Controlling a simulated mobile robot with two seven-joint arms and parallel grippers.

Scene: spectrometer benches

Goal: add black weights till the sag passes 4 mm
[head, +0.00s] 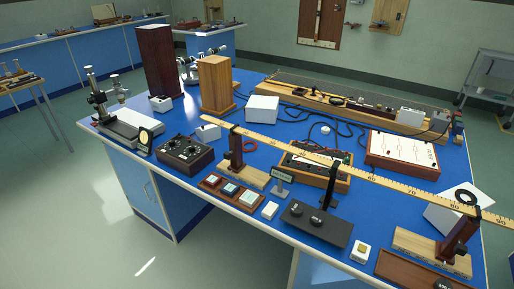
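A long wooden ruled beam (390,184) runs across the blue bench, resting on a near-left wooden stand (252,176) and a right wooden stand (432,250). A black hanger (330,182) stands at the beam's middle, above a dark plate (327,233). Small dark round pieces (296,209) sit on the plate; I cannot tell whether they are weights. A small grey display (282,177) stands left of the hanger; its reading is too small to make out. Neither gripper is in view.
A brown tray (400,266) with a dark piece on it lies at the front right edge. Tall wooden blocks (215,83) stand behind.

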